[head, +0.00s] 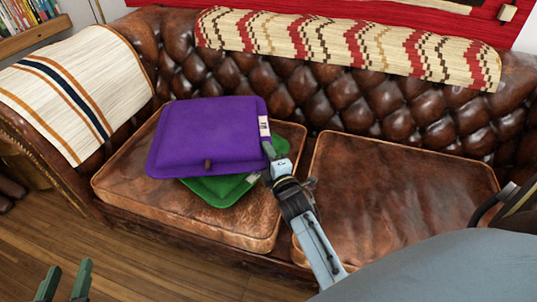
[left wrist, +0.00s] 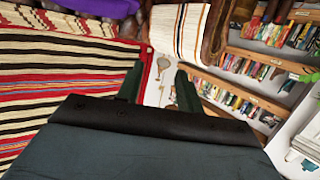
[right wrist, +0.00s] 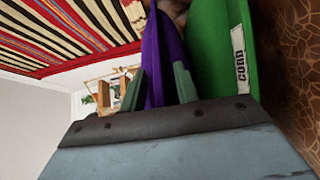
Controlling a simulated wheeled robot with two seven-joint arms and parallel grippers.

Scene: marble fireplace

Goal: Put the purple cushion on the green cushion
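The purple cushion (head: 208,137) is over the green cushion (head: 222,190) on the left seat of the brown leather sofa. It is shifted to the back left, so the green cushion's front corner shows below it. My right gripper (head: 274,152) is at the purple cushion's right edge, by its white label. In the right wrist view, its fingers (right wrist: 158,90) are shut on the purple cushion's edge (right wrist: 158,50), with the green cushion (right wrist: 222,50) alongside. I cannot tell how far the cushions touch. My left gripper (head: 65,282) is open and empty, low at the left (left wrist: 158,85).
The right seat cushion (head: 390,195) is bare. A striped throw (head: 75,90) covers the left armrest and a patterned one (head: 345,45) lies over the backrest. Bookshelves (left wrist: 240,70) stand beyond the armrest. Wooden floor (head: 120,265) is open in front.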

